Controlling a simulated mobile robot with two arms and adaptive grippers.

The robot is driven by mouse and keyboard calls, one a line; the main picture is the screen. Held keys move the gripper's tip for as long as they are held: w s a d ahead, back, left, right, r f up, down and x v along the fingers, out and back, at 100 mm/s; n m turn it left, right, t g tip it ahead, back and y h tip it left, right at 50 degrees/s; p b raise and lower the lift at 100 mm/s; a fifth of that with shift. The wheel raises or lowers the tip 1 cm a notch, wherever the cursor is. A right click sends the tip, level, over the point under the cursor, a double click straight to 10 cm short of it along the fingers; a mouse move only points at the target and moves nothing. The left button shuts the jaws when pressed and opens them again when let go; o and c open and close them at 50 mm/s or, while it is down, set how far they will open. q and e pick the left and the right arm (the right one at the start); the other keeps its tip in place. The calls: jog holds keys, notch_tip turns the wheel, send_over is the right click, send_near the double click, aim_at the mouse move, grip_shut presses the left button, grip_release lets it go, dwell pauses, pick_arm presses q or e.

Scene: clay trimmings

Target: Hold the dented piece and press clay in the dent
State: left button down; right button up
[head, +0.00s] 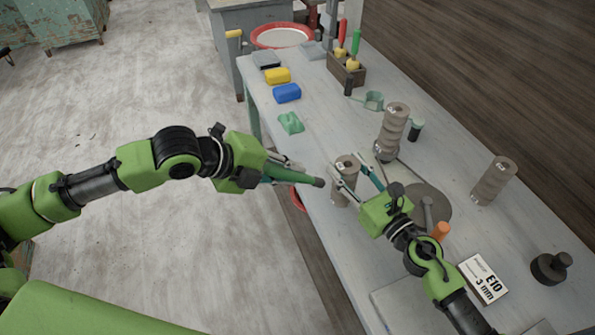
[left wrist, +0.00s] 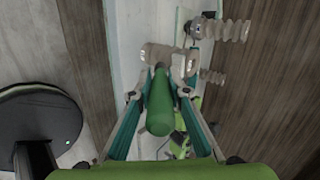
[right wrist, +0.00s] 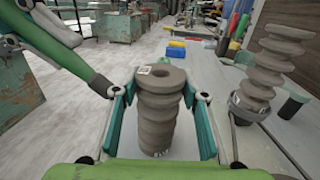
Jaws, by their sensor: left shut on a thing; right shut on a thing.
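A grey-brown ribbed clay piece (head: 344,168) stands upright near the table's front edge, with a pale label on its top. My right gripper (right wrist: 160,100) is shut around its sides; it also shows in the head view (head: 354,178). I cannot tell whether its base touches the table. My left gripper (head: 283,172) is shut on a green tool (left wrist: 160,108) with a dark grey tip (head: 318,182). The tip points at the ribbed piece from the left, close to it; in the right wrist view a small gap shows. I cannot make out a dent.
Two more ribbed pieces stand on the table (head: 292,87), one farther back (head: 392,125), one at right (head: 493,180). Coloured blocks (head: 287,92) sit at the far end.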

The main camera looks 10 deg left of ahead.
aim_at(274, 172)
pick_arm(q)
jog(key=shift+s+a+r, duration=0.45)
jog(key=shift+a, duration=0.25)
jog(key=shift+s+a+r, duration=0.4)
jog(key=shift+s+a, duration=0.05)
jog(key=shift+a, duration=0.2)
pick_arm(e)
jog(key=o, duration=1.7)
jog(key=v, duration=1.2)
